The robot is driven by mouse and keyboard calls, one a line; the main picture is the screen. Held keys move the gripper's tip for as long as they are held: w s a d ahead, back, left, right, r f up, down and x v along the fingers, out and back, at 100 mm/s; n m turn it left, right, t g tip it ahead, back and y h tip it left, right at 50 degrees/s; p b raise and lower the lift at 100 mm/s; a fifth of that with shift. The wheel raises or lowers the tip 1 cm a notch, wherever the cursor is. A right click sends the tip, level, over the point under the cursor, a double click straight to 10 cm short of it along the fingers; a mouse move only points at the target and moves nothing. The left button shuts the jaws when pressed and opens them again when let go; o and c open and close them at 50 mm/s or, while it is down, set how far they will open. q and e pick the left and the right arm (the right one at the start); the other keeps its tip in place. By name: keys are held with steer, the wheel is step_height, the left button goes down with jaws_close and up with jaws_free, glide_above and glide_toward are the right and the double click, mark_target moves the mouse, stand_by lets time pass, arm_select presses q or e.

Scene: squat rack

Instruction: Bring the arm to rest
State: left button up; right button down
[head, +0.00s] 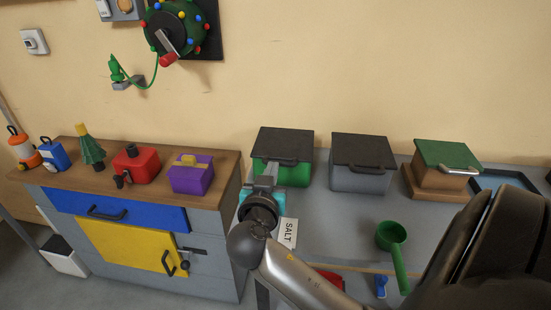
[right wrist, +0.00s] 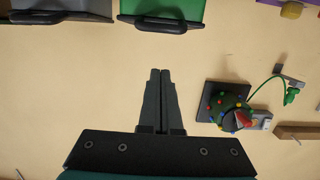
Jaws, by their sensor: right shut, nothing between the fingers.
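My right arm (head: 300,280) reaches in from the bottom of the head view, bent at a dark joint. Its gripper (head: 271,165) points away from me toward the green box with a dark lid (head: 296,175), and overlaps that box's left part in the picture. I cannot tell how far apart they are. In the right wrist view the two dark fingers (right wrist: 160,73) lie together with nothing between them; boxes hang at the top of this upside-down view. My left gripper is in neither view.
On the grey table stand a grey box (head: 360,178), a box with a green lid (head: 447,165), a green scoop (head: 392,236) and a SALT label (head: 288,233). A cabinet (head: 150,225) bears several small objects. A round dark green device (head: 176,28) hangs on the wall.

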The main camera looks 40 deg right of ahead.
steer(key=shift+v, duration=1.65)
steer(key=shift+a+f, duration=0.1)
steer(key=s+a+f+n+g+y, duration=0.2)
steer(key=s+a+f+n+y, duration=0.15)
steer(key=f, duration=0.25)
steer(key=s+a+f+n+g+y, duration=0.25)
steer(key=s+f+y, duration=0.2)
steer(key=f, duration=0.25)
steer(key=s+a+f+n+g+y, duration=0.25)
steer(key=s+a+n+y, duration=0.3)
steer(key=s+a, duration=0.4)
step_height(320, 180, down, 24)
steer(key=s+g, duration=0.1)
steer(key=s, duration=0.1)
steer(key=s+d+f+n+g, duration=0.1)
steer(key=s+d+f, duration=0.1)
steer(key=s+f, duration=1.1)
steer(key=shift+s+f+h+b, duration=0.15)
steer(key=shift+s+h+b, duration=0.25)
steer(key=shift+s, duration=0.55)
